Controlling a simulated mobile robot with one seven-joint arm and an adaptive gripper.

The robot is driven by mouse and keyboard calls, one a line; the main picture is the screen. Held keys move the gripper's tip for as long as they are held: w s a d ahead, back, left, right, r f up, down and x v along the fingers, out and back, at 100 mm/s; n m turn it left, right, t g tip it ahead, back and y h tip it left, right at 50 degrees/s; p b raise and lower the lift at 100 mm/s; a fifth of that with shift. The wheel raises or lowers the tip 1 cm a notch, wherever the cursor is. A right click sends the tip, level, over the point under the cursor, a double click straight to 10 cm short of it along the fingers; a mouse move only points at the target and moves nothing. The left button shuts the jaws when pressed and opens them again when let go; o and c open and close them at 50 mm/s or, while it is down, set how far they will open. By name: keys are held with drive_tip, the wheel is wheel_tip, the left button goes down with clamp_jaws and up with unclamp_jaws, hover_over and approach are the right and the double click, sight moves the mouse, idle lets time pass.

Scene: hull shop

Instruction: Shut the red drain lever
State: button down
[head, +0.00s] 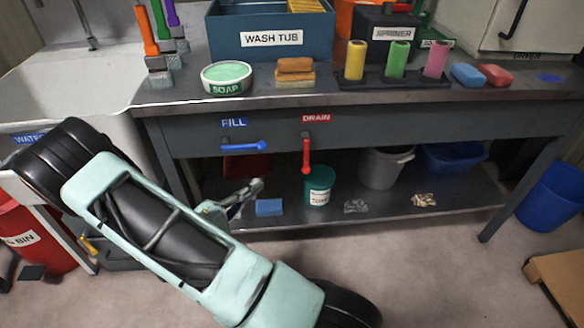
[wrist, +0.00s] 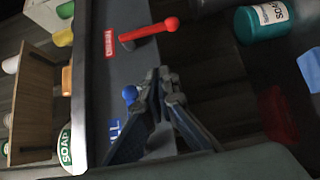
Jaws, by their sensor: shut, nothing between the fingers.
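The red drain lever (head: 306,157) hangs straight down from the front panel of the bench, below the red DRAIN label (head: 316,118). In the wrist view, which is turned sideways, the red lever (wrist: 150,32) lies beyond my fingertips, with clear space between. My gripper (head: 256,184) is shut and empty, below the blue fill lever (head: 243,146) and left of the red one. It also shows in the wrist view (wrist: 164,72). The blue fill lever lies level; in the wrist view only its knob (wrist: 130,93) shows clearly beside my fingers.
A green tub (head: 318,185) stands on the lower shelf under the red lever. A blue block (head: 269,207), a grey bucket (head: 385,167) and a blue basin (head: 452,157) share that shelf. The panel right of the red lever is clear.

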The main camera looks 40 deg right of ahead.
drive_tip(key=b, duration=0.2)
approach(306, 155)
drive_tip(key=w+d+f, duration=0.2)
drive_tip(key=w+f, duration=0.1)
drive_tip(key=w, duration=0.2)
drive_tip(key=d, duration=0.1)
drive_tip(key=s+d, duration=0.1)
drive_tip(key=d, duration=0.2)
drive_tip(key=shift+s, duration=0.35)
